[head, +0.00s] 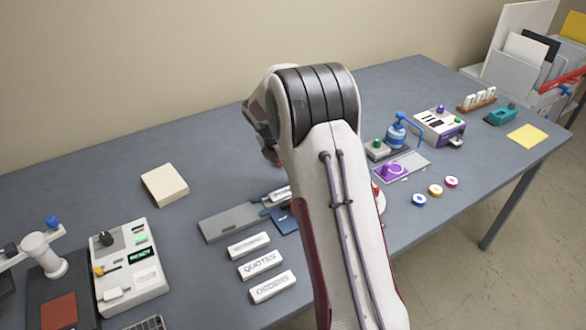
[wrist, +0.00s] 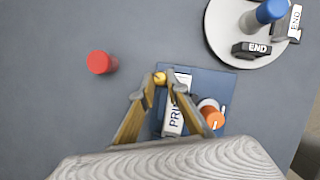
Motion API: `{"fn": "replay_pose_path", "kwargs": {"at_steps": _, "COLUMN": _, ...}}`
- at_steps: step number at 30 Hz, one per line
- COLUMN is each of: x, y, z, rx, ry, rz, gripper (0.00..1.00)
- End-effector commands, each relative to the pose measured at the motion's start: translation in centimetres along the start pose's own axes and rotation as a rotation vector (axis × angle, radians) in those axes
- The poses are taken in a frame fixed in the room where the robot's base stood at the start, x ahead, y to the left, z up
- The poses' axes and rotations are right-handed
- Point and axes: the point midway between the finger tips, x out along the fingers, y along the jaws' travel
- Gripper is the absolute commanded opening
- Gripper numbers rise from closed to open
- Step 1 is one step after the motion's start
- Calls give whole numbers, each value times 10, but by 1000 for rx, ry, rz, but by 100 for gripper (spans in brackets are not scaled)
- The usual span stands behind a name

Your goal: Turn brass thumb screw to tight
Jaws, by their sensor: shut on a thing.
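The brass thumb screw (wrist: 159,77) shows in the wrist view as a small yellow round head at the edge of a dark blue plate (wrist: 218,78). The screw's shaft and any tightness mark are hidden. A white block lettered "PRI" (wrist: 172,118) lies on the plate behind the right finger, its label partly covered. In the head view the blue plate (head: 285,219) is partly hidden by my arm, and the gripper and screw are hidden.
White label blocks (head: 261,264) lie at the front.

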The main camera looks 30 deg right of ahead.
Motion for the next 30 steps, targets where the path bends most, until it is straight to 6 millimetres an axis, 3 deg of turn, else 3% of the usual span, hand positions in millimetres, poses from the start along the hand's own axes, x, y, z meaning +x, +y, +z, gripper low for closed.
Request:
{"fn": "replay_pose_path", "kwargs": {"at_steps": 12, "x": 1, "y": 2, "z": 0, "rx": 187, "ry": 1, "rz": -78, "gripper": 0}}
{"fn": "replay_pose_path", "kwargs": {"at_steps": 29, "x": 1, "y": 2, "z": 0, "rx": 219, "ry": 1, "rz": -92, "gripper": 0}}
{"fn": "replay_pose_path", "kwargs": {"at_steps": 30, "x": 1, "y": 2, "z": 0, "rx": 218, "ry": 1, "rz": -92, "gripper": 25}}
